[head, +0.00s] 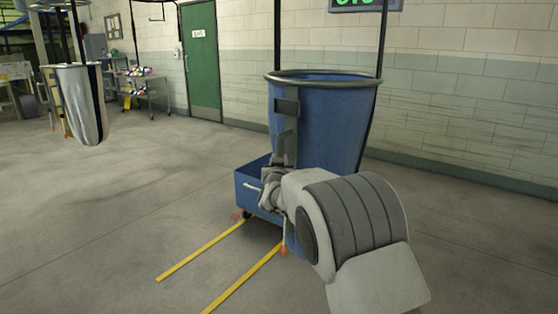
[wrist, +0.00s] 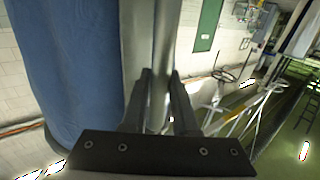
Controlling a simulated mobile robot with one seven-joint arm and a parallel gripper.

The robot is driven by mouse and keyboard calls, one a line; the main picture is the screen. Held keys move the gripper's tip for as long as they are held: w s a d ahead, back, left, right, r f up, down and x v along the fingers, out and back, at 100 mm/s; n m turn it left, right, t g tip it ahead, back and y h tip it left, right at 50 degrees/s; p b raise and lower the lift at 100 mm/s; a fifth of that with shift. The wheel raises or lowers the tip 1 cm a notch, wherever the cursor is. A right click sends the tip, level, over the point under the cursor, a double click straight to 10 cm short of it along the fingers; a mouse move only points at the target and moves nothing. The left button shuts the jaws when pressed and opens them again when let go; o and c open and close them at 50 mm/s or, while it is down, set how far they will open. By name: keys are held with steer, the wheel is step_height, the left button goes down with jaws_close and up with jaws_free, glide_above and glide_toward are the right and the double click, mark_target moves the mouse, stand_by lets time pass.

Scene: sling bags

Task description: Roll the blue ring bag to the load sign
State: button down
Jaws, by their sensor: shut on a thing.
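The blue ring bag (head: 330,125) hangs upright from a dark ring, with long dark straps rising out of the frame. A grey upright bar (head: 291,145) runs down its front left side. My gripper (wrist: 160,80) is shut on a grey upright bar in the wrist view, close beside the bag's blue cloth (wrist: 70,60).
A blue bin (head: 252,190) on casters stands low at the bag's left. Two yellow floor lines (head: 205,248) lie in front of it. A brick wall (head: 460,110) is close behind. A grey bag (head: 90,105) hangs far left. The middle-left floor is clear.

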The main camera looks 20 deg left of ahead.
steer(key=c, duration=0.7)
jaws_free()
steer(key=shift+s, duration=0.1)
steer(key=p+v, duration=0.1)
steer(key=v, duration=1.6)
steer(key=shift+s, duration=0.15)
